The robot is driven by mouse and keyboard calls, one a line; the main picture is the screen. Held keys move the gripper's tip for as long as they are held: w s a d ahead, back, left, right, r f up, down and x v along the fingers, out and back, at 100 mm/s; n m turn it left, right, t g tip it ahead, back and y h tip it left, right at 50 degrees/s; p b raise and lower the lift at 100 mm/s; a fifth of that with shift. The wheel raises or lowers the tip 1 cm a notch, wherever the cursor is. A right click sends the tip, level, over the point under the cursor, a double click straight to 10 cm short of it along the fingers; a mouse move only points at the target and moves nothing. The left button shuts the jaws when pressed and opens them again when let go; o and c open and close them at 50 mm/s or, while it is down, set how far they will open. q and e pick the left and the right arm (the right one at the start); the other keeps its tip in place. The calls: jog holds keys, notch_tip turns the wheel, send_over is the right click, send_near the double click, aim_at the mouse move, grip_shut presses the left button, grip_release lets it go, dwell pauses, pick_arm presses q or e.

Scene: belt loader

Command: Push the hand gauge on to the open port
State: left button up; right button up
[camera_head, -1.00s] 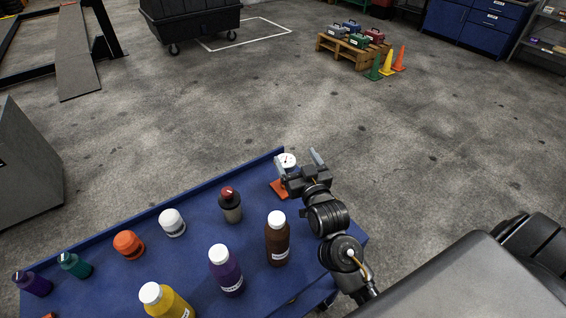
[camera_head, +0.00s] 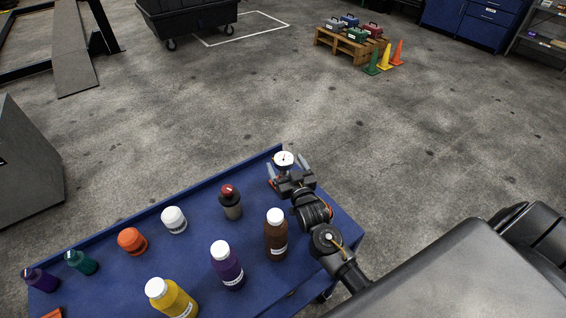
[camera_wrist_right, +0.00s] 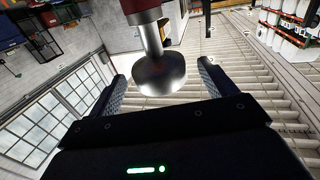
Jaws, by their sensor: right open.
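The hand gauge (camera_head: 284,158) has a round white dial with a dark needle and stands at the far corner of the blue cart top. In the right wrist view, a round silver part on a metal stem (camera_wrist_right: 158,74), with a red part at the top edge, shows between the fingers; it looks like the gauge from close by. My right gripper (camera_head: 287,167) is open, with one finger on each side of the gauge. I cannot tell whether either finger touches it. An orange patch by the gauge is mostly hidden by the gripper. My left gripper is out of view. I cannot make out an open port.
The blue cart top (camera_head: 190,262) also holds a brown bottle (camera_head: 276,240), a purple bottle (camera_head: 226,268), a yellow bottle (camera_head: 170,300), a grey bottle with a red cap (camera_head: 231,203) and several jars.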

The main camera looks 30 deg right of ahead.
aim_at(283, 159)
jog(key=shift+w+d+p, duration=0.2)
jog(key=shift+w+p, duration=0.1)
jog(key=shift+w, duration=1.2)
jog(key=shift+c, duration=0.3)
jog(key=c, duration=1.3)
